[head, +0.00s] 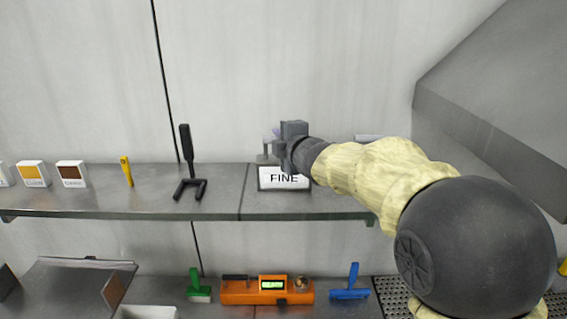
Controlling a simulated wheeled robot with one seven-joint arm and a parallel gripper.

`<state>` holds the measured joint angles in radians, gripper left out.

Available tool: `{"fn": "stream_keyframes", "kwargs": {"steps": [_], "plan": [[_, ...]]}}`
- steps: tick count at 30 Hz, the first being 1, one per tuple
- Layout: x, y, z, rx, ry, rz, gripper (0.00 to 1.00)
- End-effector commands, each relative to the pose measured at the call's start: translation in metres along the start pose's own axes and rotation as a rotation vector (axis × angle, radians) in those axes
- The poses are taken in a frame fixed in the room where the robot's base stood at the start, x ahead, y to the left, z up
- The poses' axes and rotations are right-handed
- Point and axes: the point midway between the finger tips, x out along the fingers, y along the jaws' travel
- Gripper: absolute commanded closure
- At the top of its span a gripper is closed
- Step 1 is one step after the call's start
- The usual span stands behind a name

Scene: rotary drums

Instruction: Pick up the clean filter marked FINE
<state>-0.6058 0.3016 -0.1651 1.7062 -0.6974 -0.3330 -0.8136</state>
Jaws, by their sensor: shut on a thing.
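The filter marked FINE (283,179) shows as a white panel with a dark frame and the word FINE, at the right part of the upper shelf. My gripper (276,146) is just above and behind its top edge, at the end of my arm reaching in from the right. The gripper is shut on the filter, though the contact itself is mostly hidden by the wrist and arm.
The grey shelf (110,202) also holds small labelled boxes (71,174), a yellow tool (126,170) and a black forked tool (188,165). Below are a green brush (196,287), an orange device (240,292) and a blue scraper (350,285). A sloping grey hood (500,110) stands at right.

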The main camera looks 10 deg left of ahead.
Motion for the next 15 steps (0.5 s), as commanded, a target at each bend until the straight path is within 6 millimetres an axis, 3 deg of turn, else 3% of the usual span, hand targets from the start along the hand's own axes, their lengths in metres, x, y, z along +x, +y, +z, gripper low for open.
{"fn": "stream_keyframes", "kwargs": {"steps": [8,15], "plan": [[-0.003,0.016,0.0,0.0,-0.001,0.002,1.0],[-0.012,0.064,-0.002,-0.001,-0.003,0.004,1.0]]}}
